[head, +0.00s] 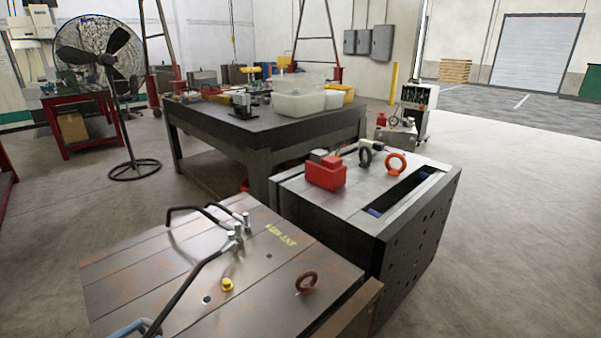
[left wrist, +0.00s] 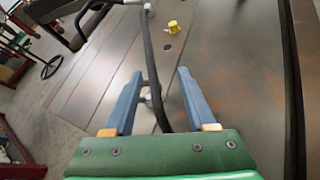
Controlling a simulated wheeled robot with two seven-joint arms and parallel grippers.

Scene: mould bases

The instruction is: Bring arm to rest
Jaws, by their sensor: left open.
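My left gripper (head: 135,328) shows only as a bit of blue finger at the bottom left of the head view. In the left wrist view the left gripper (left wrist: 160,74) is open, its two blue fingers apart. A black bent bar (left wrist: 149,50) runs between the fingers in that picture; I cannot tell whether it lies at fingertip depth. In the head view this bar (head: 186,287) slopes over the near mould base (head: 130,268), its lower end beside my gripper. My right gripper is in neither view.
A second mould base (head: 400,215) with a red block (head: 326,172) stands behind. A workbench (head: 225,122) and fan (head: 113,60) are farther back.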

